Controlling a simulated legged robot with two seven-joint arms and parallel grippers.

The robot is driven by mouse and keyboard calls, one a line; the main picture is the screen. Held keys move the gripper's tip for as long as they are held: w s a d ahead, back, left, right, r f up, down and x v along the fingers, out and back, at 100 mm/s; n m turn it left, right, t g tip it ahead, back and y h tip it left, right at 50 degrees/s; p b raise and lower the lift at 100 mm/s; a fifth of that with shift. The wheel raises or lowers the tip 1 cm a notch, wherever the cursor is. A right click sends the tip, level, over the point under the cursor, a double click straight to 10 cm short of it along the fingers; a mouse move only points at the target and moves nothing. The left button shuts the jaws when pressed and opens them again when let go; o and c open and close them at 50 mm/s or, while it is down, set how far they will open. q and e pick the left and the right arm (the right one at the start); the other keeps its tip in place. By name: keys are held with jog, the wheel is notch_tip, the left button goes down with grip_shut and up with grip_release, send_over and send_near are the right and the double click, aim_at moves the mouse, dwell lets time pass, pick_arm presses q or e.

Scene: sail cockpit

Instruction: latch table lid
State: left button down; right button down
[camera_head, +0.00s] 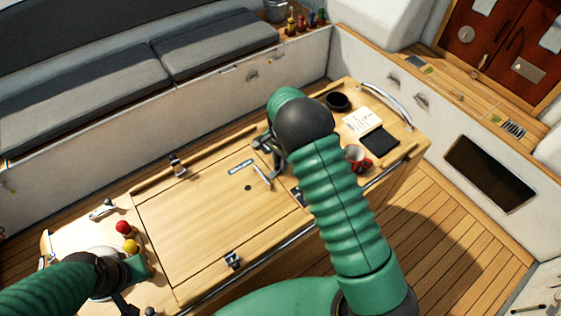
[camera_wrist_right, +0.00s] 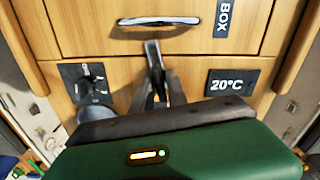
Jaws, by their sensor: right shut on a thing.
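The wooden table lid (camera_head: 200,215) lies flat in the table's middle, with a small metal handle (camera_head: 262,178) and a dark label. Latches sit along its edges, one at the back (camera_head: 178,165) and one at the front (camera_head: 233,260). My right gripper (camera_head: 264,146) is at the lid's right side, partly hidden by my arm. In the right wrist view my right gripper (camera_wrist_right: 157,92) is shut on a grey metal latch (camera_wrist_right: 153,54) just below the lid handle (camera_wrist_right: 160,21). My left gripper (camera_head: 122,300) is at the lower left, its fingers unclear.
A black cup (camera_head: 338,102), notepaper (camera_head: 361,120), dark tablet (camera_head: 379,141) and red mug (camera_head: 357,158) stand right. Red and yellow items (camera_head: 126,228) stand left, near my left arm.

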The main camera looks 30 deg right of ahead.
jog(key=shift+w+r+m, duration=0.2)
jog(key=shift+w+m, duration=0.05)
jog(key=shift+m, duration=0.85)
jog(key=c, duration=1.5)
grip_release()
jog(key=shift+o, duration=0.3)
jog(key=shift+s+a, duration=0.1)
notch_tip(320, 180, up, 17)
jog(key=b, duration=0.2)
jog(key=shift+f+b, duration=0.2)
jog(key=shift+b, duration=0.1)
